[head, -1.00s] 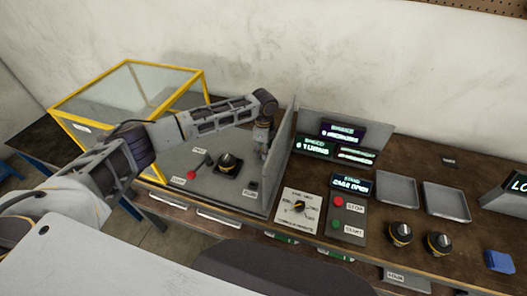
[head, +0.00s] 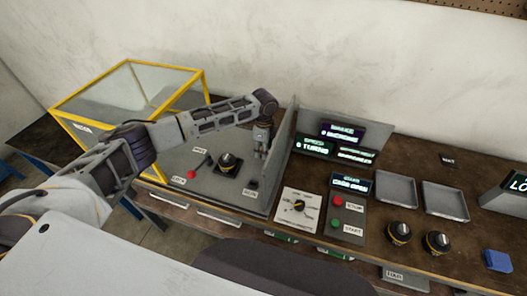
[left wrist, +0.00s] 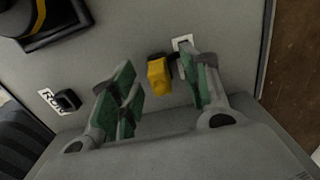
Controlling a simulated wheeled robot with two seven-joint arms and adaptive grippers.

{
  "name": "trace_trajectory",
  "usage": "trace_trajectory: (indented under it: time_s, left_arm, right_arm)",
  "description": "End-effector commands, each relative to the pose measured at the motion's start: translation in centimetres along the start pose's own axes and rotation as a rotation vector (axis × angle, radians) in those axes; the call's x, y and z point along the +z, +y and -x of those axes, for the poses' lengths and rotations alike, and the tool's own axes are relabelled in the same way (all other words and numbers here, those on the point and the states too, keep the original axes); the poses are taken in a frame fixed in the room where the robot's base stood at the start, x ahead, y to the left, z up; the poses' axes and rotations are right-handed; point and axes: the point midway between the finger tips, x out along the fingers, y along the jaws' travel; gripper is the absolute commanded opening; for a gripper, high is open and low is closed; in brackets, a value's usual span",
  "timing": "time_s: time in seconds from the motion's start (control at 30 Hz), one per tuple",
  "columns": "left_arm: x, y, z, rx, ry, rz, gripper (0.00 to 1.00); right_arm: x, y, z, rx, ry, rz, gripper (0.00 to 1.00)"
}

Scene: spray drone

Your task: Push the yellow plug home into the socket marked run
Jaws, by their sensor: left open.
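In the left wrist view the yellow plug (left wrist: 158,76) has a dark upper end and lies between my left gripper's (left wrist: 157,68) green-padded fingers. The gripper is open, with gaps visible on both sides of the plug. Whether the plug sits in a holder cannot be told. The socket marked run (left wrist: 67,100) is a small black block beside its RUN label, left of the fingers and apart from the plug. In the head view my left gripper (head: 262,146) points down over the grey panel, behind and above the socket (head: 253,184). The plug is not distinguishable there. My right gripper is not in view.
A grey upright wall (head: 283,150) stands close right of the left gripper. A black knob (head: 228,162) and a red-tipped lever (head: 192,174) are left of it. A yellow-framed clear case (head: 130,90) stands behind left. A white label (left wrist: 183,44) lies near the plug.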

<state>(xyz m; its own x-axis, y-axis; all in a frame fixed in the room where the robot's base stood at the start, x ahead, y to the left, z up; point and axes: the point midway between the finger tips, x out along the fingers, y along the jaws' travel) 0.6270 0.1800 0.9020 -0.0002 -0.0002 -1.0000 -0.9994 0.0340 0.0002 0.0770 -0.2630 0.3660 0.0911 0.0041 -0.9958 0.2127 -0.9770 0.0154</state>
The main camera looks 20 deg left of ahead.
Motion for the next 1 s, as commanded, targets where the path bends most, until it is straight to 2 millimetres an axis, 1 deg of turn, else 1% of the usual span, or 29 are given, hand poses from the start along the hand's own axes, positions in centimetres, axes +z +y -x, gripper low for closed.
trace_trajectory:
  time_s: [0.3,0.67,0.7,1.0]
  left_arm:
    - [0.01,0.02,0.06,0.000,0.000,0.000,0.46]
    - [0.00,0.02,-0.01,0.000,0.000,0.000,0.46]
    - [0.00,0.02,-0.02,0.000,0.000,0.000,0.45]
    - [-0.01,0.01,0.00,0.000,0.000,0.000,0.07]
  right_arm:
    - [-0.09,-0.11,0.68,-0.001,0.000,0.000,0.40]
    - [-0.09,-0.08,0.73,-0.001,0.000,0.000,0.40]
    - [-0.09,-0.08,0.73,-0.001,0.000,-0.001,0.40]
    - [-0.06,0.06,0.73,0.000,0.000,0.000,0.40]
